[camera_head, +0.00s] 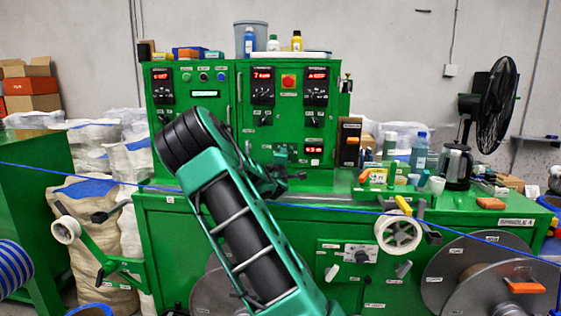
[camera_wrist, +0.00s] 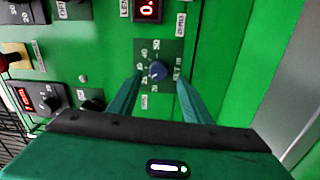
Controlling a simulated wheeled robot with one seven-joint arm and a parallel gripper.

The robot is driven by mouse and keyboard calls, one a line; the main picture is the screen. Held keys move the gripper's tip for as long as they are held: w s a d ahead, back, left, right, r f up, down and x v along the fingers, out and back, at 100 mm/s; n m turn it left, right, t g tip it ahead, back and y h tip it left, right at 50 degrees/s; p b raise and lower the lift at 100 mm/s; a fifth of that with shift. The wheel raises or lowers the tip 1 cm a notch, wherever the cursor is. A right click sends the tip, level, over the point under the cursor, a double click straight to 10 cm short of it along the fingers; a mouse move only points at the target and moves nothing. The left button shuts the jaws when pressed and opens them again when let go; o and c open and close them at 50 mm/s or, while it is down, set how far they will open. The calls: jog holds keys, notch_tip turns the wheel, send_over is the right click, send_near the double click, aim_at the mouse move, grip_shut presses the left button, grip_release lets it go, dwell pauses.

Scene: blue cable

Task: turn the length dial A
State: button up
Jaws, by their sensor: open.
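A dark blue round dial (camera_wrist: 156,71) on a dark scale plate with white numbers shows in the wrist view, on the green panel. A label beginning "LEN" stands beside a red-digit display (camera_wrist: 147,10) above it; the full name cannot be read. My gripper (camera_wrist: 159,80) is open, one green finger on each side of the dial in the picture. Nothing is between the fingers that I can tell as held, and contact with the dial cannot be told. In the head view my gripper (camera_head: 290,174) is in front of the lower cabinet panel, and I cannot pick out this dial there.
The green cabinet (camera_head: 220,125) carries several displays and a red button (camera_head: 288,81). Bottles and a kettle (camera_head: 456,166) stand on the bench to the right. A blue cable (camera_head: 330,208) runs across the front, past a white pulley (camera_head: 398,233).

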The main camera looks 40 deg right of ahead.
jog(key=v, duration=0.7)
jog(key=shift+s+a+f, duration=0.15)
jog(key=shift+s+a, duration=0.05)
jog(key=shift+a, duration=0.15)
